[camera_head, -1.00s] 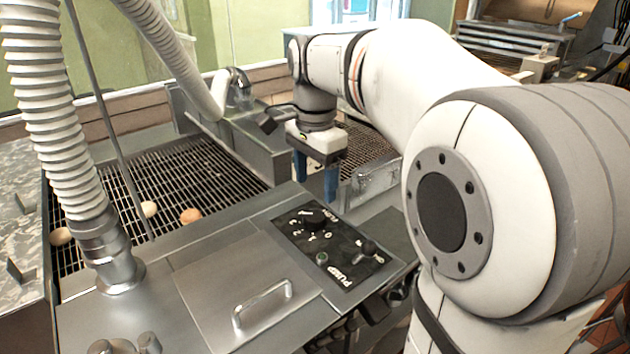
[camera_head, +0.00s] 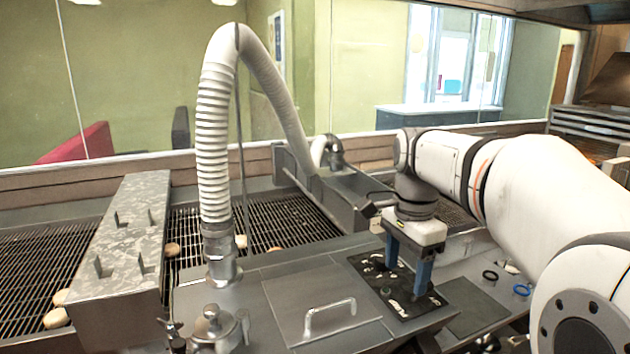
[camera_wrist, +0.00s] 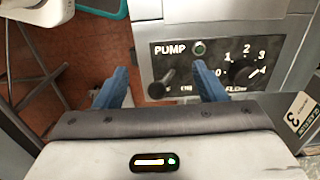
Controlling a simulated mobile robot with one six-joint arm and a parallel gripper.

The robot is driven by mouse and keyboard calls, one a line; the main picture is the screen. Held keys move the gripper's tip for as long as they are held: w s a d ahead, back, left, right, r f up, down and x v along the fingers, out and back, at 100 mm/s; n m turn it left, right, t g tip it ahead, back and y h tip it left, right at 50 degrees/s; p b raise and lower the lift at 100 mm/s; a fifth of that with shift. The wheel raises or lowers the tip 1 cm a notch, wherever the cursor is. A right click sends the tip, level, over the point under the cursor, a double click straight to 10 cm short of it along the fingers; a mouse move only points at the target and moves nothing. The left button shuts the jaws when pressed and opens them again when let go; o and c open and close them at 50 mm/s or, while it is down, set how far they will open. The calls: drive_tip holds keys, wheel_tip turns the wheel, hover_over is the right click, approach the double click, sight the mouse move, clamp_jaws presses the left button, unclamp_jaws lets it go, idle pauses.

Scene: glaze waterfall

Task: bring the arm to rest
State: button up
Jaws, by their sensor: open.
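My gripper (camera_head: 408,266) hangs pointing down, its two blue fingers apart with nothing between them. In the head view it overlaps the black control panel (camera_head: 378,268), hiding part of it. In the wrist view my gripper (camera_wrist: 162,84) shows a finger on each side, and the panel (camera_wrist: 215,60) marked PUMP and FLOW lies beyond the fingertips. The panel carries a lever (camera_wrist: 166,78), a green light (camera_wrist: 200,47) and a dial (camera_wrist: 244,73) numbered 0 to 4. I cannot tell whether the fingertips touch the panel. My arm reaches in from the right.
A ribbed white hose (camera_head: 214,150) arches up from the machine's deck, left of my arm. A lid with a handle (camera_head: 330,315) lies left of the panel. Round pale pieces (camera_head: 57,318) lie on the wire conveyor (camera_head: 30,270). Small rings (camera_head: 521,290) lie to the right.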

drive_tip(key=s+f+n+t, duration=0.3)
drive_tip(key=s+f+n, duration=0.8)
drive_tip(key=s+n, duration=0.2)
drive_tip(key=s, duration=0.2)
drive_tip(key=shift+s+a+f+n, duration=0.25)
drive_tip(key=shift+s+f+n, duration=0.05)
drive_tip(key=shift+s+f, duration=0.05)
drive_tip(key=shift+c, duration=0.2)
